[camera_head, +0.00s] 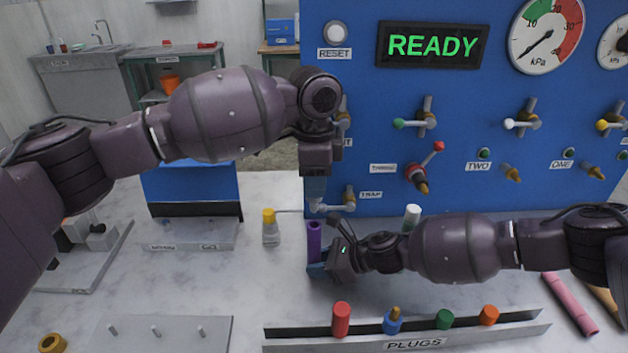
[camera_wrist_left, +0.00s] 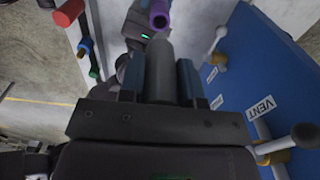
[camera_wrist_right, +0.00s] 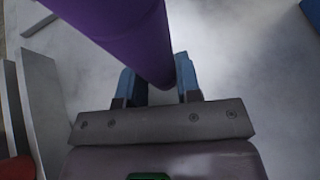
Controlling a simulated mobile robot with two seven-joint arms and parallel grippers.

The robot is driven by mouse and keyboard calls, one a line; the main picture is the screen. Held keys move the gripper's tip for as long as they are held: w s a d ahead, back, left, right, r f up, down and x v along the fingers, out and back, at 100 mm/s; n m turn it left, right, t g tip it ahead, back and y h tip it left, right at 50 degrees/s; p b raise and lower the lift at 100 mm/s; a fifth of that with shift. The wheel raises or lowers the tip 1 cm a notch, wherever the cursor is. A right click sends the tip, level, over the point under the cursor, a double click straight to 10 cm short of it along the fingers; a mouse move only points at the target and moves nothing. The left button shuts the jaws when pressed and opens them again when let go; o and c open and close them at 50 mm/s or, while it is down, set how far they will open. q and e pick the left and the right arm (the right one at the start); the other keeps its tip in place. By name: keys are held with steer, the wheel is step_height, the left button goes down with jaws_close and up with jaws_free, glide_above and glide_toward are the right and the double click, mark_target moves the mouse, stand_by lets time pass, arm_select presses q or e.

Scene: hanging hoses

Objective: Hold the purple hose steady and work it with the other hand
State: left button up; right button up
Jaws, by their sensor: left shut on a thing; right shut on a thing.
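The purple hose (camera_head: 314,238) stands near upright above the table in front of the blue panel, its open end facing up. My right gripper (camera_head: 322,268) is shut on it; the right wrist view shows the hose (camera_wrist_right: 130,40) between the blue fingertips (camera_wrist_right: 160,84). My left gripper (camera_head: 317,188) points down above the hose. In the left wrist view its fingers (camera_wrist_left: 160,82) are shut on a grey cylinder (camera_wrist_left: 160,62). The hose's open end (camera_wrist_left: 159,18) lies just beyond the cylinder's tip, and I cannot tell if they touch.
The blue panel (camera_head: 380,100) with valves and gauges rises close behind both grippers. A yellow-capped bottle (camera_head: 270,230) stands left of the hose, a white-capped one (camera_head: 412,214) right. The plugs rack (camera_head: 300,335) lies in front. Pink hose (camera_head: 570,303) lies at right.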

arm_select(q)
steer(key=shift+r, duration=0.15)
steer(key=shift+r, duration=1.35)
arm_select(e)
steer(key=o, duration=0.8)
